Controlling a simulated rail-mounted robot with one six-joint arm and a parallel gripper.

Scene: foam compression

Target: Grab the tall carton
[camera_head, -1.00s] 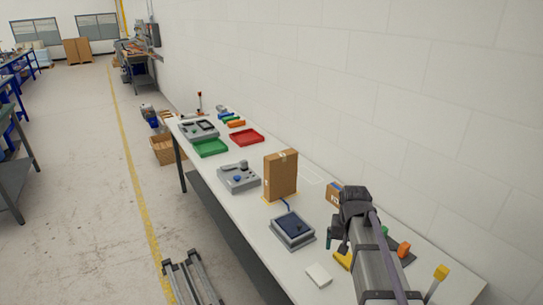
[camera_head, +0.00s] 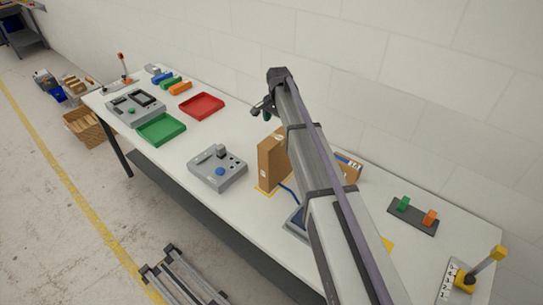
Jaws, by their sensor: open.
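The tall carton (camera_head: 268,164) is a brown box that stands upright on the white table, on a yellow-marked patch near the middle. My arm passes in front of its right side and hides part of it. My gripper (camera_head: 262,109) is at the far end of my arm, above and just behind the carton in the picture. It is small and partly dark, it appears empty, and it is open. I see no contact between the gripper and the carton.
A grey device with a blue button (camera_head: 218,169) stands left of the carton. A green tray (camera_head: 161,130) and a red tray (camera_head: 202,107) lie farther left. A smaller brown box (camera_head: 349,166) is right of my arm. A blue-grey scale-like device (camera_head: 296,222) is partly hidden by my arm.

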